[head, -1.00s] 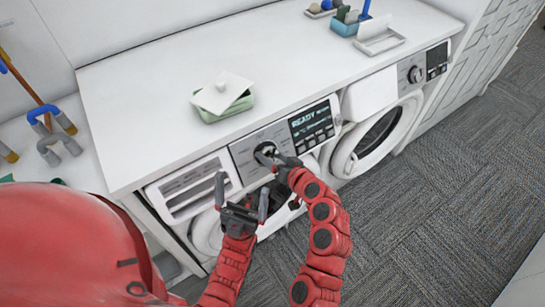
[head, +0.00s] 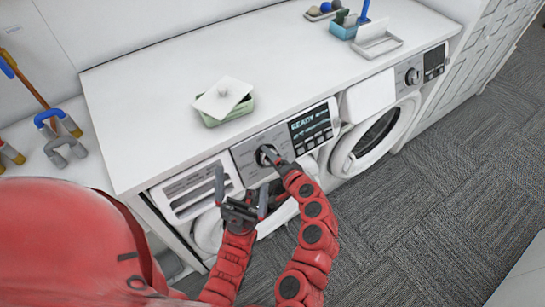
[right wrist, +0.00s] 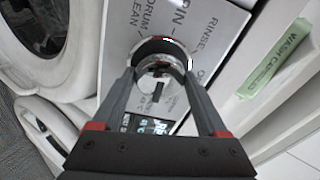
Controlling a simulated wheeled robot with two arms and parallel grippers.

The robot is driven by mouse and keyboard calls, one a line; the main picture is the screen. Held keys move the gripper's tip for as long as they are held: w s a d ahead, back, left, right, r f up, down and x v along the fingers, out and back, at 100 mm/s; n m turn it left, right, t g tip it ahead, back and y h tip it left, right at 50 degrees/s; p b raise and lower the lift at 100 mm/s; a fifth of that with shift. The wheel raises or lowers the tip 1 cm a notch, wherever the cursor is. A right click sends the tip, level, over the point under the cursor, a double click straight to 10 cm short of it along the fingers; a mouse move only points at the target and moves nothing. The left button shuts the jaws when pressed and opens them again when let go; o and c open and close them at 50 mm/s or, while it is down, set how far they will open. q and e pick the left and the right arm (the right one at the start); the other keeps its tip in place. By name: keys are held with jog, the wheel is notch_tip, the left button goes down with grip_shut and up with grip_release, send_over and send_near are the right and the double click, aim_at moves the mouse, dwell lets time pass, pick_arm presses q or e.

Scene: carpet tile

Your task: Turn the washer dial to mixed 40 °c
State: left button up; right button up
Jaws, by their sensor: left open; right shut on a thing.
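The washer dial (head: 267,154) is a round silver knob on the grey control panel of the left washer, left of the display (head: 311,126) that reads READY. My right gripper (head: 277,162) is at the dial and shut on it. In the right wrist view, the fingers of my right gripper (right wrist: 164,95) lie on either side of the dial (right wrist: 162,62). Printed words such as RINSE and DRUM CLEAN show around it. The dial's exact setting cannot be read. My left gripper (head: 242,202) is open and empty, in front of the washer's drawer (head: 197,186).
A white counter (head: 150,110) runs above both machines. A green box with a tilted white lid (head: 224,98) stands on it. A second washer (head: 374,137) is to the right. A blue caddy (head: 347,27) and white tray (head: 377,44) sit at the back right. Open carpet (head: 440,200) lies in front.

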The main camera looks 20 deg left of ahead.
jog(key=shift+m, duration=0.5)
jog(key=o, duration=1.3)
jog(key=shift+c, duration=0.2)
jog(key=shift+d, duration=0.1)
jog(key=p+v, duration=0.4)
jog(key=v, duration=1.3)
jog(key=shift+r, duration=0.15)
